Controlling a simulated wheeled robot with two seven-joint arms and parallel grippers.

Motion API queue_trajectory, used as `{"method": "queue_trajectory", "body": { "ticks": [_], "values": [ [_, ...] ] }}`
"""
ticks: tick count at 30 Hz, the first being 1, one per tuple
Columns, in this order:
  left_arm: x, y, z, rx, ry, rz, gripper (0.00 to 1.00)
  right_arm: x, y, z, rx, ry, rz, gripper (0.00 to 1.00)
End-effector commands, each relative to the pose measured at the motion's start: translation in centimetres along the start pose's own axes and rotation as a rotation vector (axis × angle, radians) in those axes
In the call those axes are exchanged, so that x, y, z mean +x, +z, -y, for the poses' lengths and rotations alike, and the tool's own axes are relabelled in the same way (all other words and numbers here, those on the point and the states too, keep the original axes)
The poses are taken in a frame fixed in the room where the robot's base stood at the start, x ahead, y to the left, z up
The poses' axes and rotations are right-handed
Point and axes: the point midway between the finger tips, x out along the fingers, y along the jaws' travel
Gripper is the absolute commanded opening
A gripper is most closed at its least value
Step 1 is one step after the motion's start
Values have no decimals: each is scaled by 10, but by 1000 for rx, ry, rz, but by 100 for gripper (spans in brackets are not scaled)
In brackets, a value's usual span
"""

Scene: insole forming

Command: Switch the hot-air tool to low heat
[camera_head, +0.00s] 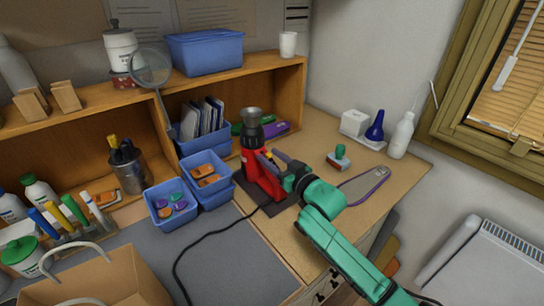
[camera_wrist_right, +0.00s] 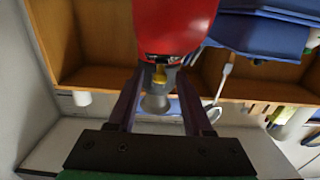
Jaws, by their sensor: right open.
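The red hot-air tool (camera_head: 262,178) stands upright on a dark mat at the back of the bench, its dark nozzle pointing up. In the right wrist view its red body (camera_wrist_right: 175,25) fills the top, with a small yellow switch (camera_wrist_right: 160,74) on a dark panel. My right gripper (camera_head: 273,160) is right beside the tool, at its right side. In the right wrist view the fingers (camera_wrist_right: 160,88) are spread, with the yellow switch between their tips. I cannot tell whether they touch it. The switch's setting cannot be read. My left gripper is not in view.
A black cable (camera_head: 205,240) runs from the tool across the grey mat. Blue bins (camera_head: 205,178) stand close left of the tool, shelves (camera_head: 285,75) behind. A purple-edged insole shape (camera_head: 364,186) and green-handled block (camera_head: 339,158) lie to the right. A paper bag (camera_head: 125,278) is front left.

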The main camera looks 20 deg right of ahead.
Motion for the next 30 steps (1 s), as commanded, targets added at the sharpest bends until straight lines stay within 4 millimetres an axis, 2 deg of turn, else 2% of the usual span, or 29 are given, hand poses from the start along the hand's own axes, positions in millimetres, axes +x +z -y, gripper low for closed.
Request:
{"method": "queue_trajectory", "body": {
  "ticks": [3, 4, 7, 8, 30],
  "values": [
    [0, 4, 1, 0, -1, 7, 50, 0, 0, 0, 0, 0, 0, 51],
    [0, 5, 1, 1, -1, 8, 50, 0, 0, 0, 0, 0, 0, 43],
    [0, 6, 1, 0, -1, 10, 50, -1, 0, 0, 0, 0, 0, 5],
    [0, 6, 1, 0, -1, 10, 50, -1, 0, 0, 0, 0, 0, 0],
    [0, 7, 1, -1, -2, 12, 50, -1, 0, 0, 0, 0, 0, 0]
  ]
}}
